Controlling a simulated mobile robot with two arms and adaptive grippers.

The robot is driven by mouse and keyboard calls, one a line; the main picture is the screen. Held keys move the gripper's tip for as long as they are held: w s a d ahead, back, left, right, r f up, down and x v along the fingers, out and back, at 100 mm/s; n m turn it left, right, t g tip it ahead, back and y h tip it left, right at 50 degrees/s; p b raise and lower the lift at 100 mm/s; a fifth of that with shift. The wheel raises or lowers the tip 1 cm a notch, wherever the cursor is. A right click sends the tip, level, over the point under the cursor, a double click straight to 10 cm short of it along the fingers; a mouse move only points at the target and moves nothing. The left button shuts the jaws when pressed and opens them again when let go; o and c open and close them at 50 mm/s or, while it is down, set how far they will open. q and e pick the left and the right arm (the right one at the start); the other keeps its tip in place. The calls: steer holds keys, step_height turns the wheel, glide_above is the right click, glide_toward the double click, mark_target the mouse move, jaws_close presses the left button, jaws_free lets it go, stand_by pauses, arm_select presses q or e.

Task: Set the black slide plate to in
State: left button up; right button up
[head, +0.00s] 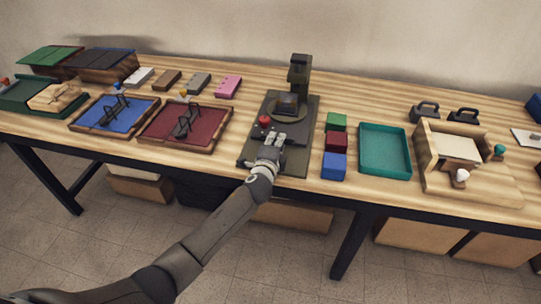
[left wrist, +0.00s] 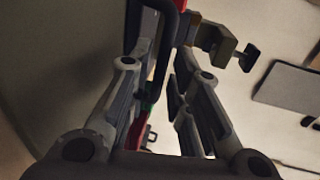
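A dark press-like device (head: 300,75) stands at the middle of the table, with an upright column at its back and a small block on a round disc. I take a dark flat plate (head: 295,160) at its front to be the black slide plate; its exact edges are hard to tell. A red knob (head: 265,121) shows at the device's left side. My left gripper (head: 268,140) is over the front left of the device, close to the knob, and hides part of the plate. In the left wrist view its fingers (left wrist: 166,70) are apart, with black and red parts beyond or between them; contact is unclear.
Green, dark red and blue blocks (head: 333,166) and a teal tray (head: 385,150) are just right of the device. A dark red tray (head: 170,134) and a blue tray (head: 100,120) lie left. A wooden fixture (head: 430,170) stands further right.

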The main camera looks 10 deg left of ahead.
arm_select(q)
steer(key=v, duration=0.9)
steer(key=shift+s, duration=0.2)
